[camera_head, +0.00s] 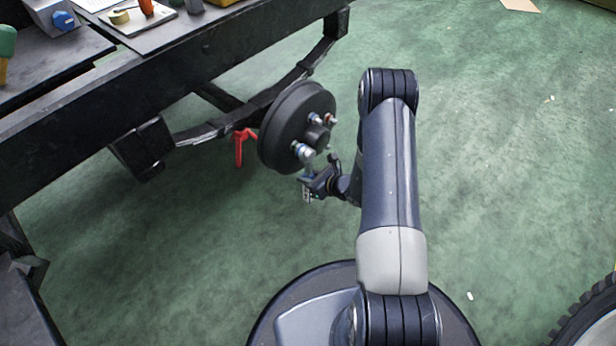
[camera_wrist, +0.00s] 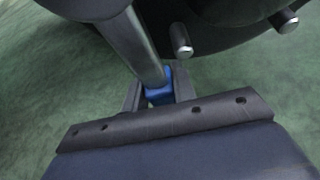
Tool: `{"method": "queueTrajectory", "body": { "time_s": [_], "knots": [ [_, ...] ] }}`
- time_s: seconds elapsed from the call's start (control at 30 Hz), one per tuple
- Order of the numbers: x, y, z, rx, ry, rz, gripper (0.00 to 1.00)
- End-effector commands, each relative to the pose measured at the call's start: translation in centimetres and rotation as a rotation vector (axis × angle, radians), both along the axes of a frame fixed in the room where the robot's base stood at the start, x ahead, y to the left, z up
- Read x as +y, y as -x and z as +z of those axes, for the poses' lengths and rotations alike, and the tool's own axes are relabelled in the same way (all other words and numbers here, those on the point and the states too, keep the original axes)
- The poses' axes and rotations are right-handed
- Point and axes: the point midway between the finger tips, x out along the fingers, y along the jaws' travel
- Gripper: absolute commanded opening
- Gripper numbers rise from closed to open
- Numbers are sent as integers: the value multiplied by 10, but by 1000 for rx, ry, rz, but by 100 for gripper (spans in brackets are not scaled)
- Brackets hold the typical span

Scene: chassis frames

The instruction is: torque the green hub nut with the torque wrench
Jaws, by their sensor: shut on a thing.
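My gripper (camera_head: 316,185) is beside the lower front of the black wheel hub drum (camera_head: 285,125). It is shut on the torque wrench, around a blue part of its handle (camera_wrist: 158,88). The wrench's silver shaft (camera_wrist: 142,45) runs up and left in the wrist view to a dark rounded shape at the top edge. In the head view the wrench reaches up toward the lower stud position (camera_head: 303,152) on the hub face. I cannot tell whether its head is seated there. The green hub nut cannot be made out.
The dark chassis rail (camera_head: 150,85) crosses the upper left, with a leaf spring (camera_head: 200,133) behind the drum. A red stand (camera_head: 241,145) is left of the drum. A tyre (camera_head: 590,320) is at lower right.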

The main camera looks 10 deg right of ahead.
Motion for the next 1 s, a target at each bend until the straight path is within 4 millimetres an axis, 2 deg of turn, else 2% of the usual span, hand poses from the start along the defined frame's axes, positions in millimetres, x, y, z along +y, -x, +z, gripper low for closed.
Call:
{"method": "queueTrajectory", "body": {
  "time_s": [1.0],
  "knots": [
    [5,-8,2,-4,0,0,0]
  ]
}}
